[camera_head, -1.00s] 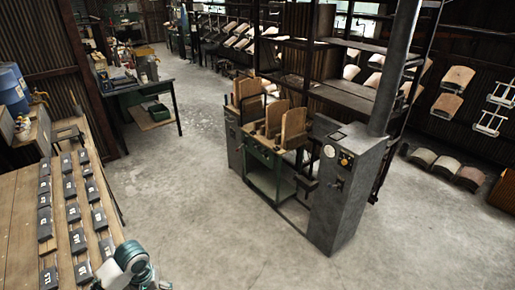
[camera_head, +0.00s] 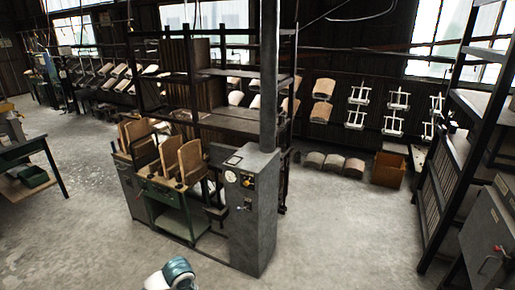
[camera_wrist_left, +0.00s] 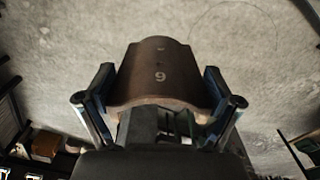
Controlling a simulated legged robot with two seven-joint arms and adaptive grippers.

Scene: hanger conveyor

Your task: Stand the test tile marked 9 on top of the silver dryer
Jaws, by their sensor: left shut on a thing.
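In the left wrist view, a dark brown curved tile (camera_wrist_left: 158,58) with a pale digit, which looks like a 9, is held between the fingers of my left gripper (camera_wrist_left: 158,88). The fingers are on either side of it, and its lower edge is partly hidden. In the head view only a white and teal part of my arm shows at the bottom; the gripper and tile are out of sight there. My right gripper is not seen.
A grey machine (camera_head: 252,210) with a gauge and column stands mid-picture, joined to a green stand (camera_head: 175,205) with wooden pieces. A tall dark rack (camera_head: 450,170) stands near the cabinet. Concrete floor (camera_head: 350,235) is clear between machine and rack.

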